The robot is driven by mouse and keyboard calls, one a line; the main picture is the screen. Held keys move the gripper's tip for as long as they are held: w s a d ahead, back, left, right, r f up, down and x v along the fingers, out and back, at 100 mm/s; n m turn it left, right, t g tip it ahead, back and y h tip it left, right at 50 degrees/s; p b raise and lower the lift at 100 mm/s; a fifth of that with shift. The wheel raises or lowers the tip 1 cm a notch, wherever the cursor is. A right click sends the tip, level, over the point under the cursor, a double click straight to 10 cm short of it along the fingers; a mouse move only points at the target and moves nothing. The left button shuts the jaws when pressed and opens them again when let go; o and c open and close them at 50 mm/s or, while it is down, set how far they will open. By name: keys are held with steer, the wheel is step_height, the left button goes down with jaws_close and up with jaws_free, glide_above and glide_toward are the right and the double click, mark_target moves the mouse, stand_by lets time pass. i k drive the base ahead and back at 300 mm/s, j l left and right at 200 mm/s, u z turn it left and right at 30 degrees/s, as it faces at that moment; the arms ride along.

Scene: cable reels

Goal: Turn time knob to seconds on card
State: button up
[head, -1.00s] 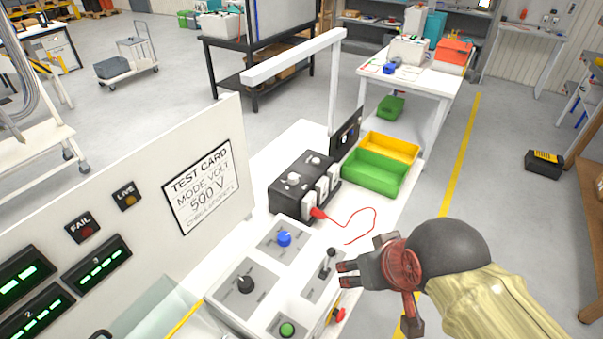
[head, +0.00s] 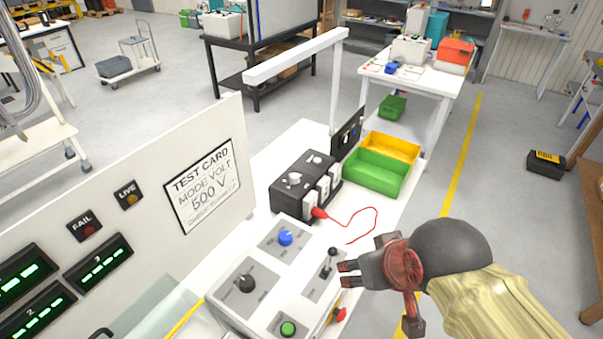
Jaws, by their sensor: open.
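The test card (head: 203,187) is on the upright white panel and reads TEST CARD, MODE VOLT, 500 V, with a smaller last line I cannot read. The sloped control box (head: 255,318) carries a blue knob (head: 285,238), a black knob (head: 245,284), a black lever (head: 329,262) and a green button (head: 288,328). The knob labels are too small to read, so I cannot tell which is the time knob. My gripper (head: 346,274) is open and empty, just right of the lever, apart from both knobs.
A black box (head: 291,184) with white sockets and a red lead (head: 350,231) stands behind the controls. Green (head: 374,177) and yellow (head: 391,147) bins lie beyond it. A red button (head: 340,314) is on the box's right side. A white post with a crossbar (head: 296,56) rises behind.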

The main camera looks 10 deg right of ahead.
mark_target(294, 177)
steer(key=i+l+u, duration=0.35)
steer(key=l, duration=0.2)
steer(key=l+u, duration=0.2)
steer(key=i+l+u, duration=0.2)
steer(key=l, duration=0.25)
steer(key=k+j, duration=0.05)
